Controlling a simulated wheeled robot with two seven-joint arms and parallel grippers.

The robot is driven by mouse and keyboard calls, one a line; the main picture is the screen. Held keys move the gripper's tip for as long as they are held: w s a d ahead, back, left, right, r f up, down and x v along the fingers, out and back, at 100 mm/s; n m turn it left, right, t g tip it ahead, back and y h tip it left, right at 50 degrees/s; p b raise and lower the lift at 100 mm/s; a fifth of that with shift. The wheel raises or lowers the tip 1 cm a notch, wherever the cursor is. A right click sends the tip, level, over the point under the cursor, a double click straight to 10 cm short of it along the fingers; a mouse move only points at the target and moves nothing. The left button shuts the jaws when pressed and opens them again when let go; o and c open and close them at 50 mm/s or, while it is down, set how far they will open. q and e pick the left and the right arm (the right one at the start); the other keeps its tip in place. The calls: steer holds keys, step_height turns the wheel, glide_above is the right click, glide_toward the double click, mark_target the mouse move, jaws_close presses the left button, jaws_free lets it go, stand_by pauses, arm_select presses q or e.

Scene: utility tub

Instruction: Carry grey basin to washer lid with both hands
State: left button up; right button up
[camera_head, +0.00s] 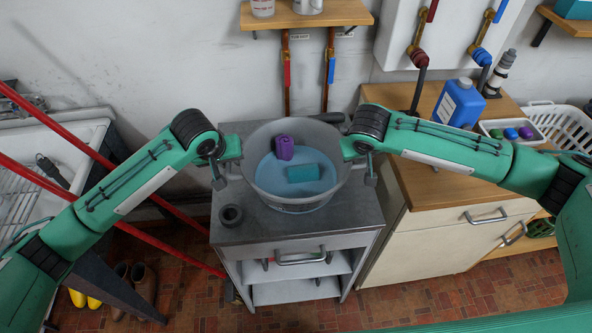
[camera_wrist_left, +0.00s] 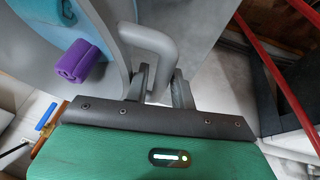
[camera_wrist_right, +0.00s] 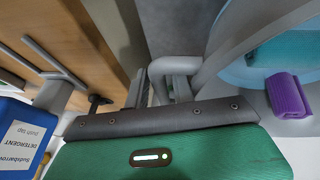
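The grey basin (camera_head: 262,184) stands upright on a grey-topped cart (camera_head: 260,228). It holds bluish water, a purple rolled cloth (camera_head: 284,147) and a teal sponge (camera_head: 303,173). My left gripper (camera_head: 232,160) is at its left handle; in the left wrist view the fingers (camera_wrist_left: 162,88) sit on either side of the grey handle bar (camera_wrist_left: 155,38). My right gripper (camera_head: 355,160) is at the right side; in the right wrist view its fingers (camera_wrist_right: 160,88) straddle the other handle (camera_wrist_right: 172,65). Whether either is clamped is unclear. I cannot make out a washer lid.
A wooden counter (camera_head: 420,180) at right bears a blue detergent jug (camera_head: 459,103) and a white tray. A white sink (camera_head: 40,150) and red poles (camera_head: 120,182) are at left. Boots stand on the tiled floor.

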arm_select(q)
jaws_close()
arm_select(e)
jaws_close()
arm_select(q)
steer(key=shift+r, duration=0.1)
arm_select(e)
steer(key=shift+w+r, duration=0.1)
steer(key=shift+r, duration=0.05)
stand_by(0.8)
